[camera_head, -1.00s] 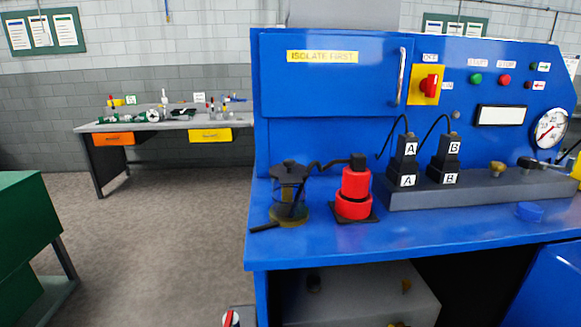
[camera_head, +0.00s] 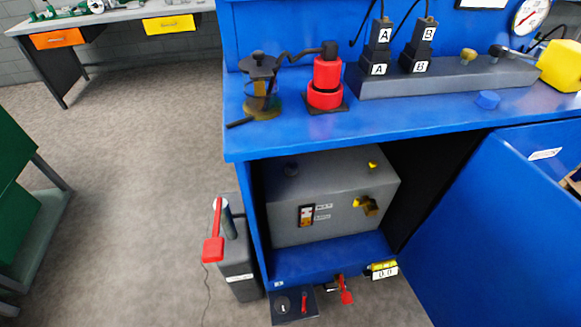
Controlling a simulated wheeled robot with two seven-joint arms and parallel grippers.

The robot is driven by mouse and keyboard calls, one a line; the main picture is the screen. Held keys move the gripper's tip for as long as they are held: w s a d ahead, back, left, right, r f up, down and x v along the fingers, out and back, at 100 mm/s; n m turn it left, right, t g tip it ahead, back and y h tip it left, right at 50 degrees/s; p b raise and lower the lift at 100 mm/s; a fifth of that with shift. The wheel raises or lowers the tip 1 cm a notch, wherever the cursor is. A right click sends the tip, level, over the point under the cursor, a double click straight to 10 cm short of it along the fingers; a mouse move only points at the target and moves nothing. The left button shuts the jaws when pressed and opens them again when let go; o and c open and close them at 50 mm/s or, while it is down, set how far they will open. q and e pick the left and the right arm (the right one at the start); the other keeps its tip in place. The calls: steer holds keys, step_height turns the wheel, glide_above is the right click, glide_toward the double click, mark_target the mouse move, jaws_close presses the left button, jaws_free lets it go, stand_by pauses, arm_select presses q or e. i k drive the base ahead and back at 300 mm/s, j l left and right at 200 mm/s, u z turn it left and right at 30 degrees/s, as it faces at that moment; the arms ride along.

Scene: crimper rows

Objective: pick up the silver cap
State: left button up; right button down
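I cannot make out a clearly silver cap. A small greyish round piece (camera_head: 282,304) shows on a dark box on the floor, too small to identify. Neither of my grippers is in view.
A blue cabinet door (camera_head: 490,230) stands open at the right. A grey unit with a red handle (camera_head: 213,248) stands on the floor. Open floor lies left.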

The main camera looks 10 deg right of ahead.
mark_target(292, 167)
steer(key=k+l+u, duration=0.1)
steer(key=l+u, duration=0.2)
steer(key=u, duration=0.15)
steer(key=k+l+u, duration=0.15)
steer(key=u, duration=0.3)
steer(key=k+l+u, duration=0.2)
steer(key=u, duration=0.25)
steer(key=k+l+u, duration=0.2)
steer(key=u, duration=0.3)
